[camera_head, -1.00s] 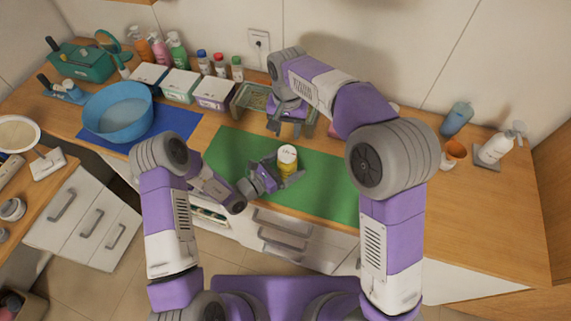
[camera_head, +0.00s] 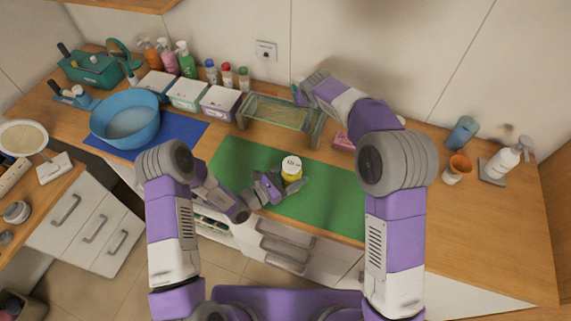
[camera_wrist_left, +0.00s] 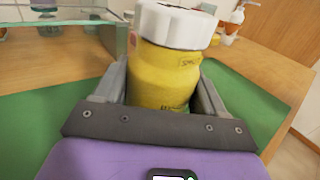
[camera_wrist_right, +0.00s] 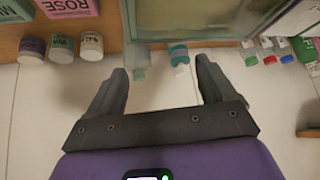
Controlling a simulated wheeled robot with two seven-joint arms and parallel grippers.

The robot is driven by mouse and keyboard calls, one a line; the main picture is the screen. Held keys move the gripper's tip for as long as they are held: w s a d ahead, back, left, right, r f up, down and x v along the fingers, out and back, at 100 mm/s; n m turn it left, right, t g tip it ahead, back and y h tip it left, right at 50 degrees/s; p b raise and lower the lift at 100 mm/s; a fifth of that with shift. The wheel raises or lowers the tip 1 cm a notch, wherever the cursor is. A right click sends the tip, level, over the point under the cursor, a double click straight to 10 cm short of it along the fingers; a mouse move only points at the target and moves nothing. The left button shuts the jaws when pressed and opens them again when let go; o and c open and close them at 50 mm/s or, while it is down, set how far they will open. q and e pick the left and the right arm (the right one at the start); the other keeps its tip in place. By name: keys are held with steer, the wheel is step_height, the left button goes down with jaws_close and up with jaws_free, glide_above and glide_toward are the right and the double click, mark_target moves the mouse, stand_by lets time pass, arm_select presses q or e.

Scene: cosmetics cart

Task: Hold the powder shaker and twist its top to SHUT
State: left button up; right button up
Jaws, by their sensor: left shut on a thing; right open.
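The powder shaker (camera_head: 292,174) has a yellow body and a white top with dark marks on it. It is roughly upright over the green mat (camera_head: 235,160). My left gripper (camera_head: 284,187) is shut around its body. In the left wrist view the shaker (camera_wrist_left: 163,75) stands between the fingers, with its white top (camera_wrist_left: 176,25) clear above them. My right gripper (camera_wrist_right: 165,70) is open with nothing between its fingers. It is behind the mat, up by the glass-sided box and the wall, well apart from the shaker. Its fingers are not clear in the head view.
The glass-sided box (camera_head: 274,109) stands at the back of the counter. Lidded bins (camera_head: 219,104), small bottles and a blue basin (camera_head: 127,127) are left. The mat's right part is clear.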

steer(key=w+d+n+t+y, duration=0.1)
steer(key=w+n+t+y, duration=0.25)
steer(key=w, duration=0.45)
steer(key=n+g+y, duration=1.4)
steer(key=n+g, duration=0.1)
steer(key=n, duration=0.3)
glide_toward(285, 165)
steer(key=x, duration=1)
steer(key=shift+w+f, duration=0.1)
